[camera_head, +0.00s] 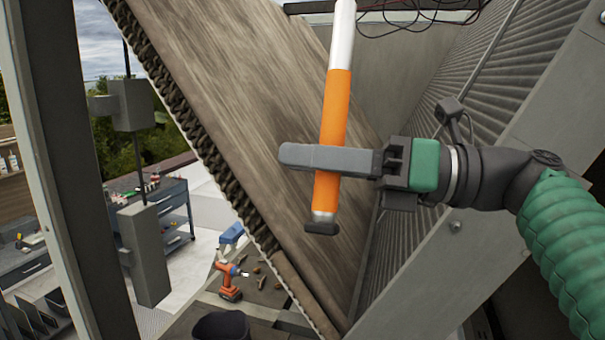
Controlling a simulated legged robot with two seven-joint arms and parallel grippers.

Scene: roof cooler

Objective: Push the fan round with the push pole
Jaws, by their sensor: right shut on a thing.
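The push pole (335,105) has an orange grip, a pale upper shaft and a dark end cap at the bottom. It stands nearly upright, leaning slightly right at the top, and its upper end runs out of the picture. My right gripper (300,157), with grey fingers and a green body, comes in from the right and is shut across the orange grip. I cannot make out the fan in this view. My left gripper is not in view.
A large slanted brown panel (235,110) with a rough fibrous edge stands behind the pole. Grey ribbed walls (490,85) lie to the right. Below left are an orange drill (228,290) and a blue tool chest (176,195). Dark wires (420,15) hang at the top.

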